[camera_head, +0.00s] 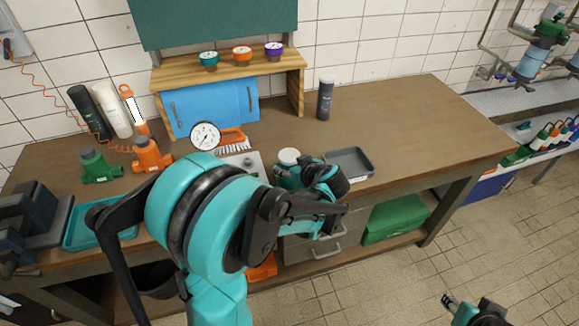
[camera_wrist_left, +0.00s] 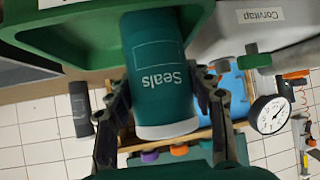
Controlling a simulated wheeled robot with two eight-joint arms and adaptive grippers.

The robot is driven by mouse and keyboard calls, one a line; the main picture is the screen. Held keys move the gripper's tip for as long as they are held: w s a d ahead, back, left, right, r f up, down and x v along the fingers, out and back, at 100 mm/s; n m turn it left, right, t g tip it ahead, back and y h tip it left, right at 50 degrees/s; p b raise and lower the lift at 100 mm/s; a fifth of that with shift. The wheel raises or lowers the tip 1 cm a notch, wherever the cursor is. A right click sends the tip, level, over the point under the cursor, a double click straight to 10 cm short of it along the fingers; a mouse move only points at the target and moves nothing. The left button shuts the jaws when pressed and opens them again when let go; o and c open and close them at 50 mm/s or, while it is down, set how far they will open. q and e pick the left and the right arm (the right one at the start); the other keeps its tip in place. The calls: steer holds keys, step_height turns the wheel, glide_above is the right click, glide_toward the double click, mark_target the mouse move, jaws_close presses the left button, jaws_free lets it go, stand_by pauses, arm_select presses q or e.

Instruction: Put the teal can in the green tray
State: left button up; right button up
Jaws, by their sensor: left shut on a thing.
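The teal can (camera_wrist_left: 155,65), lettered "Seals" with a pale lid, is between the fingers of my left gripper (camera_wrist_left: 158,105), which is shut on it. In the head view the can's white lid (camera_head: 289,156) shows beside my left gripper (camera_head: 308,180). The green tray (camera_wrist_left: 205,20) shows around the can's lower end in the left wrist view. The can is upright, in or just above the tray; I cannot tell if it touches the bottom. My left arm hides most of the tray in the head view. My right gripper (camera_head: 449,301) is at the lower right, away from the bench.
A dark grey tray (camera_head: 349,163) is right of the can. A gauge (camera_head: 205,136), brush (camera_head: 232,140) and blue cabinet (camera_head: 215,103) stand behind. The bench's right part is clear except a dark bottle (camera_head: 325,98).

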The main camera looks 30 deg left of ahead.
arm_select(q)
steer(key=o, duration=1.4)
steer(key=shift+f, duration=0.1)
steer(key=shift+r, duration=0.25)
steer(key=p+v, duration=0.4)
steer(key=v, duration=0.7)
steer(key=s+d+m+h, duration=0.3)
steer(key=s+m, duration=0.1)
steer(key=s+d+m+t+h, duration=0.1)
steer(key=s+d+m+h, duration=0.2)
steer(key=s+m, duration=0.1)
steer(key=s+d+m+h, duration=0.3)
steer(key=s+m, duration=0.1)
steer(key=shift+s+d+r+t+h, duration=0.1)
steer(key=shift+d+r+t+h, duration=0.15)
steer(key=shift+t+h, duration=0.15)
